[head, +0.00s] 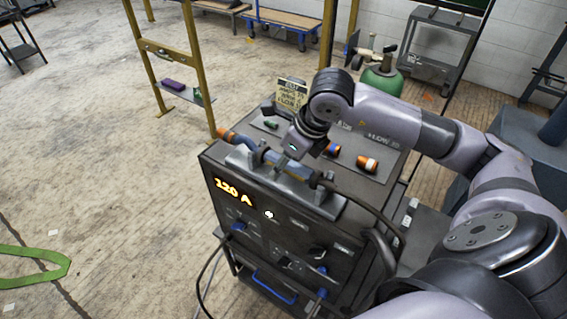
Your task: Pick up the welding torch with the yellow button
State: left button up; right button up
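A welding torch (245,145) lies along the rack on top of a dark welding machine (213,170). It has an orange nozzle end at the left and a blue section, and a dark cable runs off its right end. I cannot make out a yellow button on it. My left gripper is out of view.
Small orange-and-white (367,163) and orange-and-blue (333,150) items lie on the machine top. A yellow sign (292,92) stands at its back edge. A green gas cylinder (381,82) stands behind. A yellow frame (200,75) is at the back left. The floor at left is mostly clear.

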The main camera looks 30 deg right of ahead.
jog(key=shift+c, duration=0.2)
jog(key=shift+r, duration=0.1)
grip_shut()
dwell(0.5)
